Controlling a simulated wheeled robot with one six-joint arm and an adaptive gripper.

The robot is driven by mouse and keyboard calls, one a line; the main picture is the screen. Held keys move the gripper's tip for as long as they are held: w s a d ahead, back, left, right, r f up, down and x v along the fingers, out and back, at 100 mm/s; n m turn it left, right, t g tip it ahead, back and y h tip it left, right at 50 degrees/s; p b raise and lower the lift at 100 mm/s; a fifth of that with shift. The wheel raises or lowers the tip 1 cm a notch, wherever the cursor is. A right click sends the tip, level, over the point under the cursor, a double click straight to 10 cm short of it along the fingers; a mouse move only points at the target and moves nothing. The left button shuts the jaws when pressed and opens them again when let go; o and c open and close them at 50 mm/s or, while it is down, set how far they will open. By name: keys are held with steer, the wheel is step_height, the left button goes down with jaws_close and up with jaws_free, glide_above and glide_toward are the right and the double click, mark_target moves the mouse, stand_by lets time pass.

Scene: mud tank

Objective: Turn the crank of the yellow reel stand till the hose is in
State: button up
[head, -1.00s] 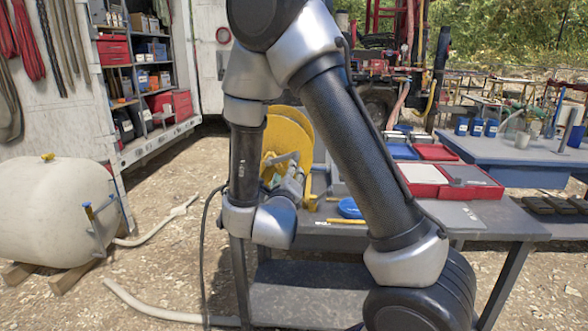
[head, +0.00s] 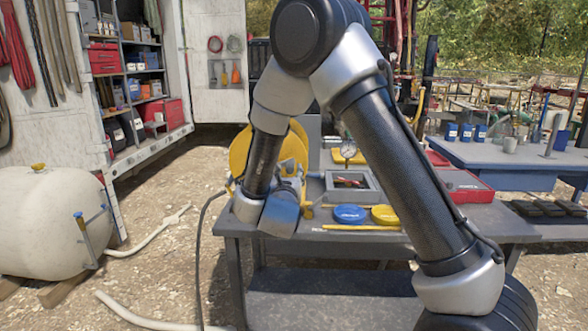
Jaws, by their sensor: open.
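The yellow reel stand (head: 239,152) is on the left part of the grey table, largely behind my arm. Its round yellow sides show left and right of my forearm. My gripper (head: 291,170) is in front of the reel's right part, mostly hidden by my own wrist. It is open; I cannot tell whether it touches the reel. The crank is not clearly visible. A pale hose (head: 150,238) lies on the ground at the left, and another pale hose end (head: 140,316) lies nearer me. Whether either runs to the reel is hidden.
The grey table (head: 420,222) holds a blue disc (head: 350,214), a yellow disc (head: 385,215), a grey tray (head: 357,187), a gauge (head: 348,149) and a red case (head: 466,186). A white tank (head: 50,222) stands left. Gravel between tank and table is mostly open.

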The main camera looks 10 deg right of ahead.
steer(key=x, duration=0.6)
steer(key=shift+w, duration=0.1)
jaws_close()
